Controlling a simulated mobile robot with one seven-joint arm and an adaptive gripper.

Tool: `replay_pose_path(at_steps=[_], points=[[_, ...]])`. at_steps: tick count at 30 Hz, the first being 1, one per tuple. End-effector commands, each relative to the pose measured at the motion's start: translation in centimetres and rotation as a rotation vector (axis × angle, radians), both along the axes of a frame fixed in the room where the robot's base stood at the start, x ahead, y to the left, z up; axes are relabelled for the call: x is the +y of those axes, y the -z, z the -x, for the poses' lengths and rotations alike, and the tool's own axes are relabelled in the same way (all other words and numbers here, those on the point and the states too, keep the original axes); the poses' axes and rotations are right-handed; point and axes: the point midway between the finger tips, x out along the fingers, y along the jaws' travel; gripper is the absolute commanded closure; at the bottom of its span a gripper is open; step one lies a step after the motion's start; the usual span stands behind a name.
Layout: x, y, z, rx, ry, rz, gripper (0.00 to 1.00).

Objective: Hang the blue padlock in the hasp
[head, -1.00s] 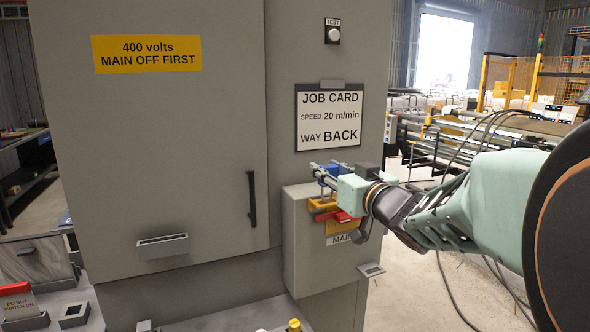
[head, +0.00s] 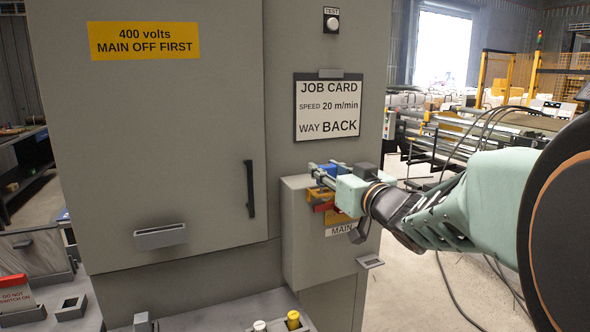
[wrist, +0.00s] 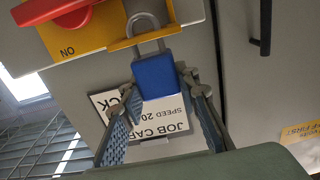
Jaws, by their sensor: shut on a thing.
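My gripper (head: 322,174) is in front of the grey switch box on the cabinet. In the wrist view its two fingers (wrist: 161,82) are shut on the body of the blue padlock (wrist: 155,78). The padlock's metal shackle (wrist: 143,22) points toward the yellow hasp plate (wrist: 118,43) and overlaps its edge. I cannot tell whether the shackle passes through a hole there. The red switch handle (wrist: 72,18) lies beside the hasp, with "ON" printed on the yellow plate. In the head view the padlock (head: 327,178) is mostly hidden by my gripper.
The grey switch box (head: 303,235) projects from the cabinet below the job card (head: 327,108). A door handle (head: 250,188) and a small tray (head: 160,236) stick out to the left. A ledge with yellow and white knobs (head: 293,320) is below.

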Motion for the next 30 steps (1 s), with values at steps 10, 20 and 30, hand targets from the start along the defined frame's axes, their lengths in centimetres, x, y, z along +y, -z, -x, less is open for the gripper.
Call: replay_pose_path(at_steps=[10,20,30], points=[[0.0,1.0,0.0,-0.001,0.0,0.0,0.97],[0.0,1.4,0.0,-0.001,0.0,0.0,0.63],[0.0,1.5,0.0,0.001,0.0,0.0,0.51]])
